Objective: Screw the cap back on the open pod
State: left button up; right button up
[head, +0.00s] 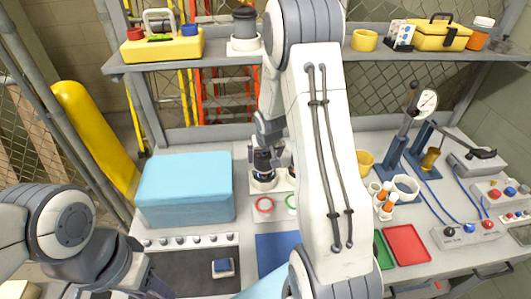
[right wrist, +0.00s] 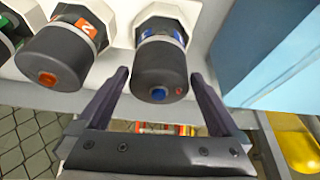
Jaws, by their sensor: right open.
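In the right wrist view a dark cylindrical pod (right wrist: 160,75) with a blue button, a pale band and blue marks sits in a white hexagonal holder. My right gripper (right wrist: 160,74) is open, its fingers on either side of this pod with gaps showing. A second dark pod (right wrist: 62,52) with an orange button and an orange "2" label stands beside it. In the head view my right gripper (head: 268,138) is above the blue-marked pod (head: 263,166) at the bench's back. My right arm hides much of the row. I cannot make out a separate loose cap. My left gripper (head: 150,284) is low at left, its jaws unclear.
A blue box (head: 186,188) stands left of the pods. A red ring (head: 264,205) and a green ring (head: 291,201) lie in front. A red tray (head: 406,245), white cup (head: 405,187) and gauge press (head: 426,105) are at right. A shelf (head: 225,62) runs overhead.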

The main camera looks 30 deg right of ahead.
jog(key=shift+w+d+f, duration=0.1)
jog(key=shift+w+f, duration=0.15)
jog(key=shift+f, duration=0.35)
pick_arm(q)
jog(key=shift+f, duration=0.25)
pick_arm(e)
jog(key=c, duration=1)
